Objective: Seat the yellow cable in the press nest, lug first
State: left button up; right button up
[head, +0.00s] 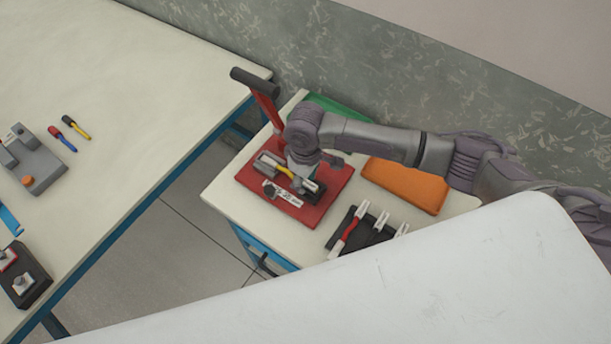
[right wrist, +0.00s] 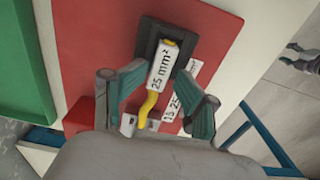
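The press has a red base (head: 255,184), a red lever with a dark handle (head: 254,82) raised at its back left, and a dark nest block (right wrist: 150,38). The yellow cable (right wrist: 147,106) carries a white "25 mm²" label and also shows in the head view (head: 286,172). It lies over the nest block; whether it is fully down inside is unclear, and its lug cannot be made out. My left gripper is out of view.
An orange box (head: 403,185) and a dark rack (head: 368,226) with red and white cables stand right of the press. A green tray (head: 338,107) is behind it. A gap of floor separates the larger left table (head: 140,80), with red-blue and yellow pieces, from this bench.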

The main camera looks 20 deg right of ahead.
jog(key=shift+f, duration=0.2)
jog(key=shift+d+r, duration=0.1)
jog(key=shift+r, duration=0.1)
jog(key=shift+r, duration=0.1)
notch_tip(320, 180, up, 12)
dwell(0.4)
